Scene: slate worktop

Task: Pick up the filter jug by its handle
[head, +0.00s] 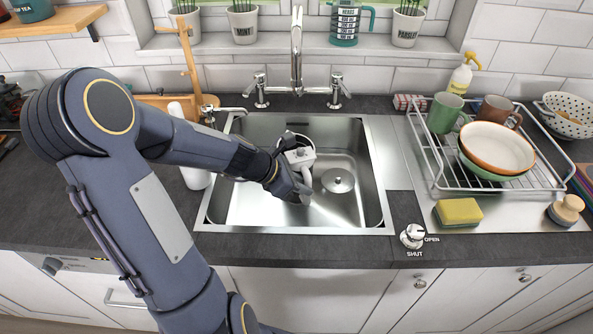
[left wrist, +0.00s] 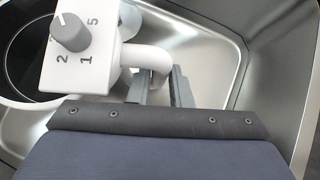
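The white filter jug (head: 300,157) stands in the left part of the steel sink, with its handle turned toward the front. In the left wrist view the jug's white block (left wrist: 80,50) carries a grey dial and printed numbers. The curved white handle (left wrist: 150,57) leaves this block to the right and bends down. My left gripper (head: 303,192) reaches into the sink from the left. Its fingers (left wrist: 158,88) sit close on both sides of the handle and appear shut on it. The arm and gripper hide part of the jug. My right gripper is not in view.
The sink (head: 374,215) has steel walls close around the gripper, and a drain (head: 338,181) right of the jug. A tap (head: 296,50) rises behind. A dish rack (head: 446,180) with crockery stands right, behind a yellow sponge (head: 459,211). A white bottle (head: 193,178) stands left.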

